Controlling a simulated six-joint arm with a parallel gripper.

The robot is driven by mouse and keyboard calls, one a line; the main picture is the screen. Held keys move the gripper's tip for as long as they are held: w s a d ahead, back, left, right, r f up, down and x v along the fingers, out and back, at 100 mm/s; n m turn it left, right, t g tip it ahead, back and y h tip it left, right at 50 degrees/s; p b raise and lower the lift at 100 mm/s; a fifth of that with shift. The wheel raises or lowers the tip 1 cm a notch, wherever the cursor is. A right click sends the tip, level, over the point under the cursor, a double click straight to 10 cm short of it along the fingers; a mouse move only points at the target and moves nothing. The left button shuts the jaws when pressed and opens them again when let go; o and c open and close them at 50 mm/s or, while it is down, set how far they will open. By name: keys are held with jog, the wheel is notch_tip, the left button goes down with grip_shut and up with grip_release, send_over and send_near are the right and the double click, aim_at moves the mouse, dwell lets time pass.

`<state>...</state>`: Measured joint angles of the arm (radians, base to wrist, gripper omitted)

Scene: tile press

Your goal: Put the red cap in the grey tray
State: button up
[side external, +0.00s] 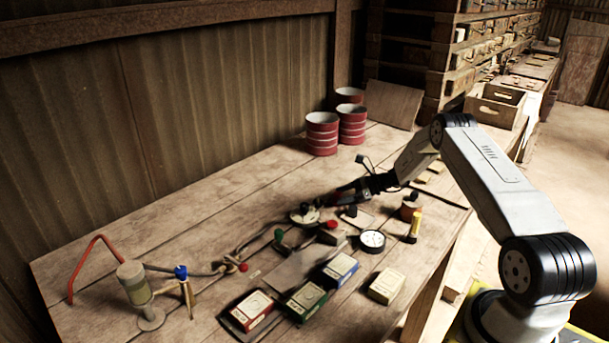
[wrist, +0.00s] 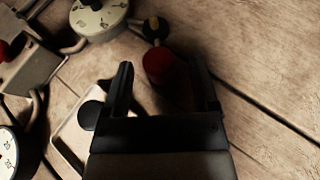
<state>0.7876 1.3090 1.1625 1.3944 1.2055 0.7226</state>
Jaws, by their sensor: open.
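A red cap (wrist: 157,66) lies between the spread fingers of my gripper (wrist: 163,85) in the wrist view, toward the fingertips. The fingers stand apart on either side of it, and I cannot tell whether they touch it. My gripper (side external: 335,195) is low over the bench in the side view, where a bit of red shows beside it. A shallow pale grey tray with a raised rim (wrist: 68,132) lies left of the gripper in the wrist view, partly hidden by a black knob and the gripper. It also shows in the side view (side external: 362,221).
A round white dial (wrist: 98,18) and a black-and-yellow knob (wrist: 155,28) lie beyond the fingertips. A gauge (side external: 372,240), a red-topped block (side external: 331,236) and a yellow-capped piece (side external: 414,228) crowd nearby. Red tins (side external: 322,135) stand behind. Bare wood lies right in the wrist view.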

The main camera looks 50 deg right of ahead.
jog(key=shift+v, duration=3.25)
